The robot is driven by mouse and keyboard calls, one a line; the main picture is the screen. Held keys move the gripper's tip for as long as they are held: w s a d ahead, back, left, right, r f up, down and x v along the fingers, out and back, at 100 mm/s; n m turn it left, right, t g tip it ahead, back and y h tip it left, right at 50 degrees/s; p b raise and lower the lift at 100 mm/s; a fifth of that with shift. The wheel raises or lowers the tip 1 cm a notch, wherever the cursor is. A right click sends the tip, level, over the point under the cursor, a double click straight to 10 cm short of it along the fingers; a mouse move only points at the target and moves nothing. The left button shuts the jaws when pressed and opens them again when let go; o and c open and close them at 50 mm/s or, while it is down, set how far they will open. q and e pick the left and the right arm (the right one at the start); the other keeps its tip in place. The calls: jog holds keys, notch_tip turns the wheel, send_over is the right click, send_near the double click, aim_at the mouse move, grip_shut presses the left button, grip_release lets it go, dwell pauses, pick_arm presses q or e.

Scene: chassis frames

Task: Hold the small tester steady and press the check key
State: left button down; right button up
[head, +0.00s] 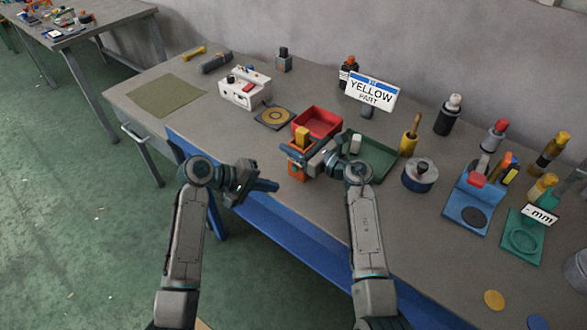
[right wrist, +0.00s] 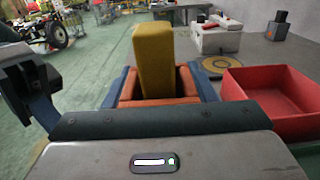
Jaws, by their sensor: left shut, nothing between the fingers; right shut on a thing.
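My right gripper (head: 303,158) is shut on an orange box (head: 296,174), likely the small tester, near the table's front edge. A yellow block (head: 302,134) stands upright in its top opening. The right wrist view shows the orange box (right wrist: 158,103) between the two blue fingers, with the yellow block (right wrist: 153,60) rising from it. I cannot make out a check key on it. My left gripper (head: 274,186) is shut and empty, to the left of the box, apart from it and slightly lower in the picture. Part of it also shows at the left of the right wrist view (right wrist: 35,88).
A red tray (head: 318,121) lies just behind the box and a green tray (head: 380,160) to its right. A white device (head: 246,88) with a red key and black knob stands further back. The front-left tabletop is clear.

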jog(key=o, duration=1.2)
